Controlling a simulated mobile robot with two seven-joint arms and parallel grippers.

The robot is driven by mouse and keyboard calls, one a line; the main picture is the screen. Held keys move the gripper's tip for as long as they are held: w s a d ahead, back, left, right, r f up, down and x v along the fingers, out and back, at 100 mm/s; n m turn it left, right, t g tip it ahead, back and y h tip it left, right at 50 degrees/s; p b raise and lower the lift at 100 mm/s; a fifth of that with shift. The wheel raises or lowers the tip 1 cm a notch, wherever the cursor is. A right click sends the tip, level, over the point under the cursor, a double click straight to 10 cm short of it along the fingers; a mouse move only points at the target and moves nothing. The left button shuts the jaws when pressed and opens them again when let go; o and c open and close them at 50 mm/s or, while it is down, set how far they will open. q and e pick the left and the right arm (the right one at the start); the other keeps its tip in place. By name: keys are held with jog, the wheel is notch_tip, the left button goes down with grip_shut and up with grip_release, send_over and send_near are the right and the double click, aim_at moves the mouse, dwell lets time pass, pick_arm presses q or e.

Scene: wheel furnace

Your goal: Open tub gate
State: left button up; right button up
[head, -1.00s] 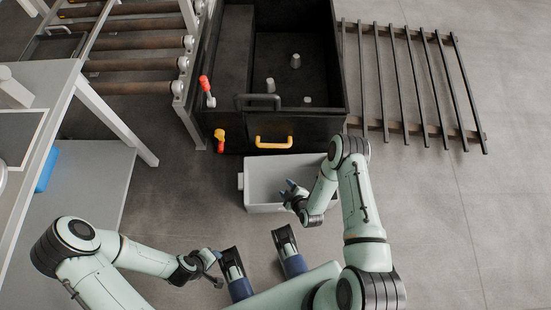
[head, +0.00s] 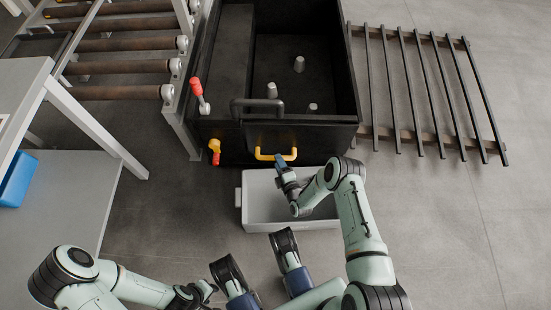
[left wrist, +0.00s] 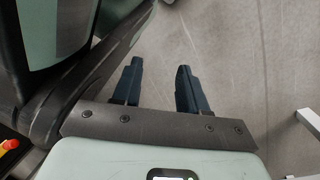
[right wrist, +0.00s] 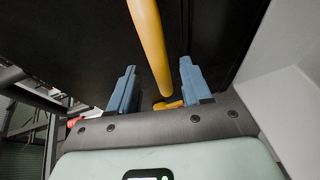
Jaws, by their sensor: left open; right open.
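The black tub (head: 300,75) stands ahead, with a dark gate (head: 290,138) in its front wall. A yellow handle (head: 276,155) is on the gate's front. My right gripper (head: 279,162) is at the handle's right end in the head view. In the right wrist view, my right gripper (right wrist: 158,85) is open, and the yellow handle (right wrist: 148,45) runs between its blue fingers, not clamped. My left gripper (left wrist: 158,75) is open and empty over the bare floor, low on the left side in the head view.
A light grey bin (head: 262,205) stands on the floor under the handle, below my right arm. A red-tipped lever (head: 197,88) and a yellow-and-red lever (head: 214,151) are left of the gate. A roller conveyor (head: 120,67) is at left, a slatted rack (head: 425,95) at right.

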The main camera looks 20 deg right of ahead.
pick_arm(q)
jog(key=shift+s+a+f+g+b, duration=0.1)
jog(key=shift+s+f+g+b, duration=0.2)
jog(key=shift+s, duration=0.45)
jog(key=shift+s+a+f+g+b, duration=0.1)
jog(key=shift+s+f+g+b, duration=0.25)
jog(key=shift+s, duration=0.4)
pick_arm(e)
jog(key=shift+w+d+f, duration=0.1)
jog(key=shift+w+f, duration=0.05)
jog(key=shift+w, duration=0.8)
jog(key=shift+w+f, duration=0.15)
jog(key=shift+w, duration=0.75)
